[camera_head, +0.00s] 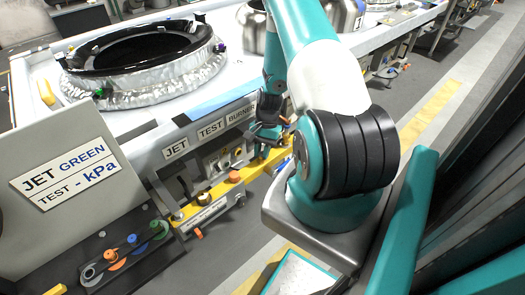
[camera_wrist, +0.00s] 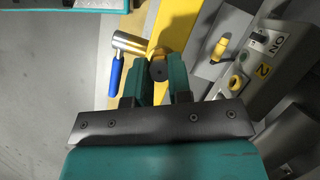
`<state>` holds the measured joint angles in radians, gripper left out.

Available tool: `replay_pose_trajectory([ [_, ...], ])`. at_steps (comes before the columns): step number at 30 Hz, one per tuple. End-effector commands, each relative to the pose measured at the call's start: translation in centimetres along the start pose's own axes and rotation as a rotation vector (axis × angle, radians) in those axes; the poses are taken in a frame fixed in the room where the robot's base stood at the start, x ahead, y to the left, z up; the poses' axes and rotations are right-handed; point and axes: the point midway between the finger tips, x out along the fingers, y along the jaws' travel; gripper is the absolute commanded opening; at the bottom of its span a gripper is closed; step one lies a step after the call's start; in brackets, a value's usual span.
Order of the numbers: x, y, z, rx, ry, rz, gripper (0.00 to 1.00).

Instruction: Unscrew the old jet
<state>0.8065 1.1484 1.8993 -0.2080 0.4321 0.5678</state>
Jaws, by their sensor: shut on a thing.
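My gripper (camera_wrist: 161,74) has its two teal fingers closed on a dark round piece (camera_wrist: 158,71) with a small mark at its centre, in front of a yellow bar (camera_wrist: 172,28). I cannot tell whether this piece is the old jet itself or a tool on it. In the head view my gripper (camera_head: 268,132) is at the front of the bench, just right of the "JET TEST BURNER" labels (camera_head: 210,130). What it holds is hidden there. A sign (camera_head: 70,172) reads "JET GREEN" and "TEST - kPa".
A brass cylinder with a blue handle (camera_wrist: 117,72) lies close left of the fingers. A yellow knob (camera_wrist: 220,48) and a grey numbered box (camera_wrist: 275,60) are close right. A dark rack (camera_head: 125,250) with orange, blue and green pieces stands at lower left. A large metal ring (camera_head: 150,80) is on the bench.

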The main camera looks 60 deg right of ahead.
Motion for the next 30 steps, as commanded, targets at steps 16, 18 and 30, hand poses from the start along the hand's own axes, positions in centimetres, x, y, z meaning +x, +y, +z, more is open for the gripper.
replay_pose_trajectory([
  [16,0.07,0.02,-0.04,-0.013,0.000,0.005,0.49],
  [18,0.07,0.02,-0.04,-0.012,0.000,0.005,0.60],
  [30,-0.10,0.25,0.11,0.142,-0.003,-0.057,0.62],
])
